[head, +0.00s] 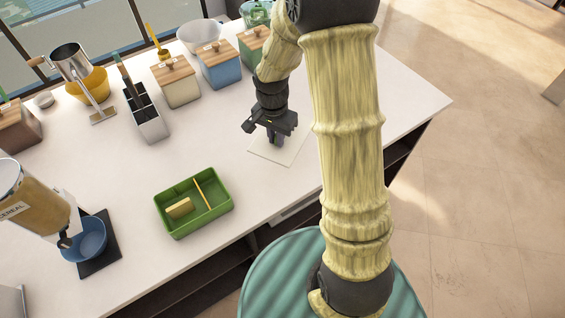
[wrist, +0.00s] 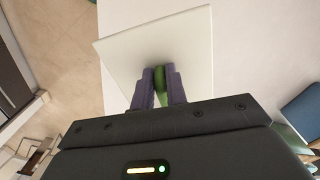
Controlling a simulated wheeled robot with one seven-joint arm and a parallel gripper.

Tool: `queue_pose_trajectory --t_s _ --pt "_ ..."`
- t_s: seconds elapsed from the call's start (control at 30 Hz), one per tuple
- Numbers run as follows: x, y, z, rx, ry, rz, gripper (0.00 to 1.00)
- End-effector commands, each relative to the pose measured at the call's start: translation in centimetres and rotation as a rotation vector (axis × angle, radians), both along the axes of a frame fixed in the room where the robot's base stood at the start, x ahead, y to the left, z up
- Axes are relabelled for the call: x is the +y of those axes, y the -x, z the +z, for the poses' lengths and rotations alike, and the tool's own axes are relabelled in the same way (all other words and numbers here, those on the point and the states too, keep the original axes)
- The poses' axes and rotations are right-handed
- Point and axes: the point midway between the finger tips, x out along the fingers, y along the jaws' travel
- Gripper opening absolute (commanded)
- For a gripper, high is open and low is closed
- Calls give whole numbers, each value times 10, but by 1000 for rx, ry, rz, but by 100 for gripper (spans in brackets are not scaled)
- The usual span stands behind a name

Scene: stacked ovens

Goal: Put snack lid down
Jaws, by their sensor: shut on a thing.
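The snack lid (head: 292,153) is a thin, pale square panel near the counter's front edge in the head view. It fills the upper middle of the wrist view (wrist: 195,40). A green knob (wrist: 160,80) stands at its middle. My gripper (head: 276,139) points down over the lid, and its purple fingers (wrist: 160,86) are shut on the knob. The lid looks roughly level and very close to the counter top; I cannot tell whether it touches. The open green snack box (head: 218,212) stands to the lid's lower left, with a yellow block and a thin yellow stick inside.
The white counter (head: 215,150) is clear between the lid and the green box. Wooden-lidded canisters (head: 220,68) and a utensil holder (head: 146,112) stand behind. A cereal dispenser (head: 35,205) and a blue bowl (head: 87,238) are at the left.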

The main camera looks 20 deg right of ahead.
Motion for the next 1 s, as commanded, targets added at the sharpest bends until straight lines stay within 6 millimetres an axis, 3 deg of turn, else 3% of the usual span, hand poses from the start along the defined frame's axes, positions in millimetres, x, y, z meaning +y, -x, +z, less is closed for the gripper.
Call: queue_pose_trajectory --t_s 0.23,0.6,0.77,1.0 --pt "8 9 -5 -5 16 -194 0" --pt "8 10 -4 -5 18 -209 0" --pt "1 5 -10 -4 17 -146 0" --pt "-29 -13 -34 -5 12 147 0"
